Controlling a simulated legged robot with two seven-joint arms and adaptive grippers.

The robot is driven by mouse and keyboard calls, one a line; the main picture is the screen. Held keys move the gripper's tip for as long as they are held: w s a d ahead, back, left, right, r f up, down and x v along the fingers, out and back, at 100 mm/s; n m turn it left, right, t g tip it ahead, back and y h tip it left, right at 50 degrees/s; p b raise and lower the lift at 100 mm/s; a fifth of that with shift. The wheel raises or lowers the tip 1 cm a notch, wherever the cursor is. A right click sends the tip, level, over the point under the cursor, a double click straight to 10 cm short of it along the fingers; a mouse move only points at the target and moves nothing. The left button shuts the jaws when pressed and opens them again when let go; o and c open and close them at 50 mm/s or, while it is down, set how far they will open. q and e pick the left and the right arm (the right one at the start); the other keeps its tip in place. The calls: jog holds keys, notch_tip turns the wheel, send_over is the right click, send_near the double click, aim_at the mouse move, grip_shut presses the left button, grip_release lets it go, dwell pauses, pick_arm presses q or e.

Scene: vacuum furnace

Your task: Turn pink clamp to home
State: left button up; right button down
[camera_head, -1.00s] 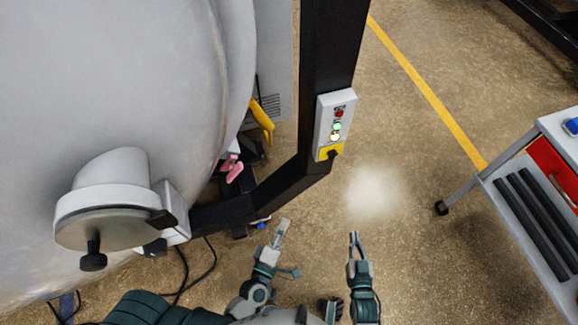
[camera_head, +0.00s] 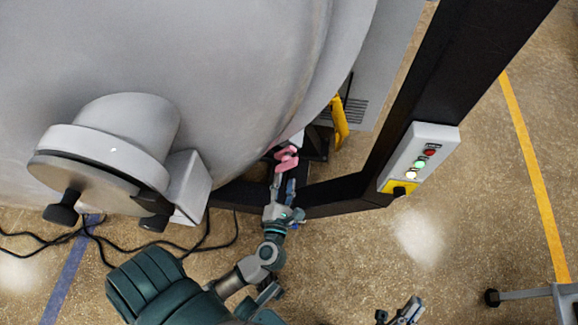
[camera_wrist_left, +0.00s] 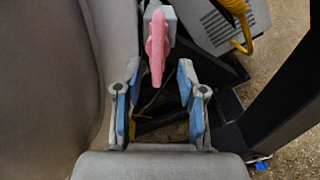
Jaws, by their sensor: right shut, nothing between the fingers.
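The pink clamp (camera_head: 287,157) sits low at the edge of the big grey furnace body, in the middle of the head view. In the left wrist view the pink clamp (camera_wrist_left: 158,45) stands straight ahead, upright in the picture, in front of a light grey block. My left gripper (camera_head: 283,184) is just below it in the head view. In the left wrist view its two blue-padded fingers (camera_wrist_left: 158,78) are spread, with the clamp's near end around the gap between the tips; I see no contact. My right gripper (camera_head: 410,308) is shut and empty at the bottom edge.
The black frame (camera_head: 340,190) runs close to the right of my left gripper and up to a control box (camera_head: 420,157) with lit buttons. A yellow handle (camera_head: 339,122) is behind the clamp. Cables (camera_head: 120,240) lie on the floor.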

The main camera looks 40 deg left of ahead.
aim_at(286, 170)
pick_arm(q)
jog(key=x, duration=0.5)
jog(key=shift+s+a+f, duration=0.15)
jog(key=shift+a+f, duration=0.05)
jog(key=shift+a, duration=0.05)
jog(key=shift+w+a, duration=0.15)
jog(key=shift+w, duration=0.25)
jog(key=shift+d+r, duration=0.15)
jog(key=shift+d, duration=0.1)
jog(key=c, duration=0.7)
jog(key=shift+a, duration=0.2)
grip_shut()
